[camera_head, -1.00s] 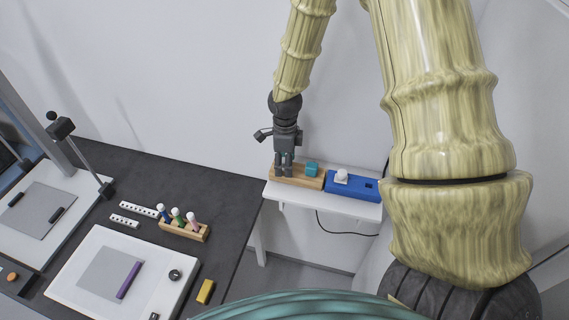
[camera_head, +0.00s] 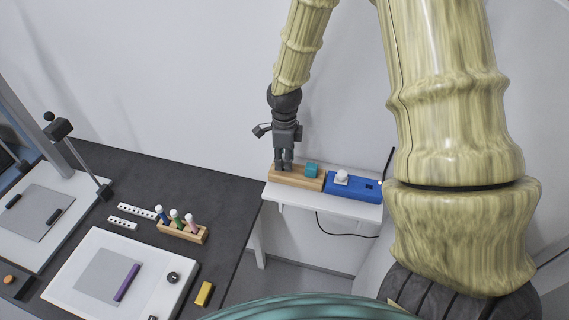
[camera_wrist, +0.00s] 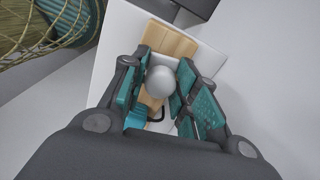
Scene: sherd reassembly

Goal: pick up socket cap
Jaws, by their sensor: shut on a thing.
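A pale grey, rounded cap (camera_wrist: 160,82), which I take to be the socket cap, sits between my fingers in the wrist view. My gripper (camera_wrist: 160,88) is shut on it, with teal pads on either side. In the head view my gripper (camera_head: 284,165) points down at the left part of a wooden block (camera_head: 310,183), and its fingers hide the cap. The wooden block also shows under the cap in the wrist view (camera_wrist: 172,42). I cannot tell whether the cap still touches the block.
A teal cube (camera_head: 311,170) stands on the block, close right of my gripper. A blue box (camera_head: 352,187) with a white knob (camera_head: 341,177) adjoins it on the white shelf (camera_head: 320,205). A dark table (camera_head: 130,185) with tools lies left. The wall is close behind.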

